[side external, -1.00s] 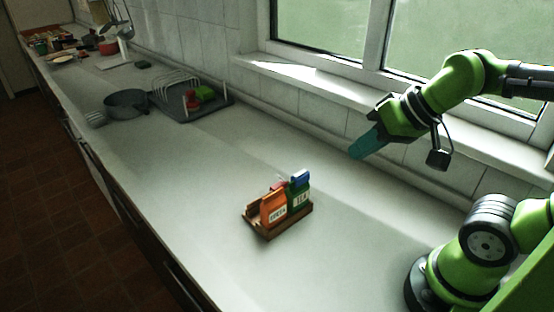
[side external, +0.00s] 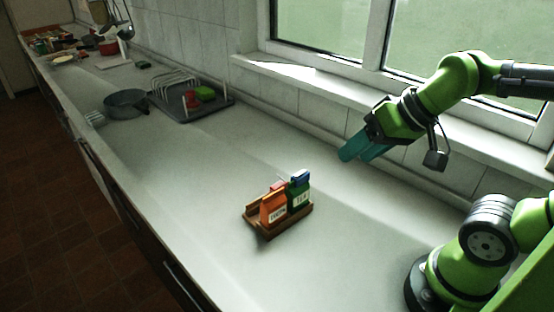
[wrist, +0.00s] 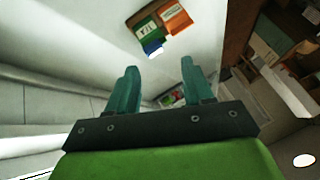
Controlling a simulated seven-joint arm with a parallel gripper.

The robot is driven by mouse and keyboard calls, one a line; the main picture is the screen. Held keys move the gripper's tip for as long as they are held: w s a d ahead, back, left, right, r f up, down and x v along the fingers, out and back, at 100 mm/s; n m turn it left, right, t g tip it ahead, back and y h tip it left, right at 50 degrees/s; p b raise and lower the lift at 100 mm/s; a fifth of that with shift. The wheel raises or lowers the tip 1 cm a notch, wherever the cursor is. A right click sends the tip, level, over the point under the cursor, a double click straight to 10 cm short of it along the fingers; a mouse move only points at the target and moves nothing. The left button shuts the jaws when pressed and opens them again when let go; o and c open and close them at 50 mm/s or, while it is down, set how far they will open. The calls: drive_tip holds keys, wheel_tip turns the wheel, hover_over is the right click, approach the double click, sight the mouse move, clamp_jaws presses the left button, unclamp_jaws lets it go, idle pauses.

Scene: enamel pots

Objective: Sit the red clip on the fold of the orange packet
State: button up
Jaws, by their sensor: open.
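The orange packet (side external: 273,209) stands upright in a small wooden tray (side external: 267,238) on the counter, beside a green packet (side external: 299,197) with a blue clip (side external: 300,176) on its top. A small reddish patch (side external: 277,187) shows at the top of the orange packet; I cannot tell whether it is the red clip or the packet's fold. My gripper (side external: 357,153) is open and empty, up and to the right of the tray, well above the counter. In the wrist view, the orange packet (wrist: 176,18) lies beyond the parted fingers (wrist: 160,80).
A dark drying tray (side external: 207,109) with a wire rack stands farther along the counter, holding a green item (side external: 205,93) and a red item (side external: 191,99). A grey pan (side external: 126,103) is left of it. The counter between rack and packets is clear. The window wall runs behind.

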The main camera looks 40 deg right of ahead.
drive_tip(key=w+f+n+g, duration=0.1)
drive_tip(key=w+n+g, duration=0.1)
drive_tip(key=w, duration=0.4)
drive_tip(key=n+g+h, duration=0.2)
drive_tip(key=n+g, duration=0.3)
drive_tip(key=n, duration=1.4)
hover_over(279, 184)
wheel_tip(279, 184, down, 2)
drive_tip(key=f, duration=0.1)
wheel_tip(279, 184, down, 10)
drive_tip(key=shift+s, duration=0.15)
drive_tip(key=shift+f, duration=3.05)
drive_tip(key=shift+c, duration=0.3)
clamp_jaws()
